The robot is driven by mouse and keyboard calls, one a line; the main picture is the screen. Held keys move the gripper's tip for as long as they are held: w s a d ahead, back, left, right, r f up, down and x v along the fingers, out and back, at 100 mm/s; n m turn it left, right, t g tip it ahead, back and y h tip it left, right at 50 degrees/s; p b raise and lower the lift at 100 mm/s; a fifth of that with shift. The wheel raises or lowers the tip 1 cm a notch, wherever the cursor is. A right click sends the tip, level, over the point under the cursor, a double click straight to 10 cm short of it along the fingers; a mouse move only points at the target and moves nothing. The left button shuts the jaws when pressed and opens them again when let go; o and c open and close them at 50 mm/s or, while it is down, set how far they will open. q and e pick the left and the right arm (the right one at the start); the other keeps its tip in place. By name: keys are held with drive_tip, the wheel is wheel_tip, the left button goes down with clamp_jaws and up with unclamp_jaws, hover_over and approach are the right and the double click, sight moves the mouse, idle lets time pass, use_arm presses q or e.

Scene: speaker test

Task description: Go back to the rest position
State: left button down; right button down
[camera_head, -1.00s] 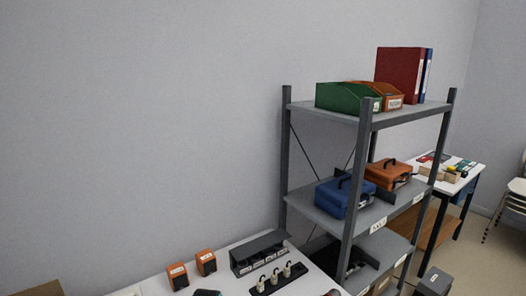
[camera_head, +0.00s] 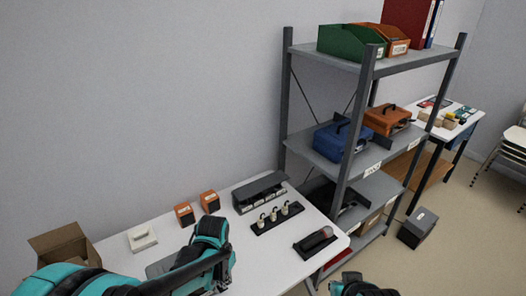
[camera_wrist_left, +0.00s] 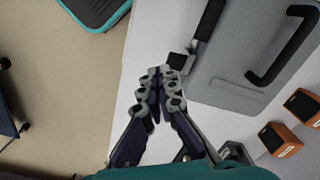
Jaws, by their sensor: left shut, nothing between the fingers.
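My left arm (camera_head: 205,240), teal and black, comes in from the lower left in the head view and bends down over the white table (camera_head: 275,258). In the left wrist view my left gripper (camera_wrist_left: 162,76) is shut with its fingertips together and empty. The fingertips are beside a grey case (camera_wrist_left: 235,70) with a black handle, seen from above. In the head view my arm hides most of this case. Part of my right arm (camera_head: 355,286) shows at the bottom edge; its gripper is not visible.
Two orange speakers (camera_head: 184,213) (camera_head: 209,201), a dark divided holder (camera_head: 259,192), a black strip with white pieces (camera_head: 277,218) and a microphone in a black tray (camera_head: 315,240) are on the table. An open cardboard box (camera_head: 62,246) is left; a grey shelf (camera_head: 345,178) stands behind right.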

use_arm(q)
drive_tip(key=s+a+r+n+t, duration=0.2)
drive_tip(key=s+a+r+t, duration=0.1)
drive_tip(key=r, duration=0.3)
drive_tip(key=s+a+r+n+t, duration=0.2)
drive_tip(key=s+r+n+t, duration=0.1)
drive_tip(key=r, duration=0.4)
drive_tip(key=shift+s+a+r+t, duration=0.35)
drive_tip(key=shift+s+t, duration=0.25)
drive_tip(key=shift+s, duration=0.7)
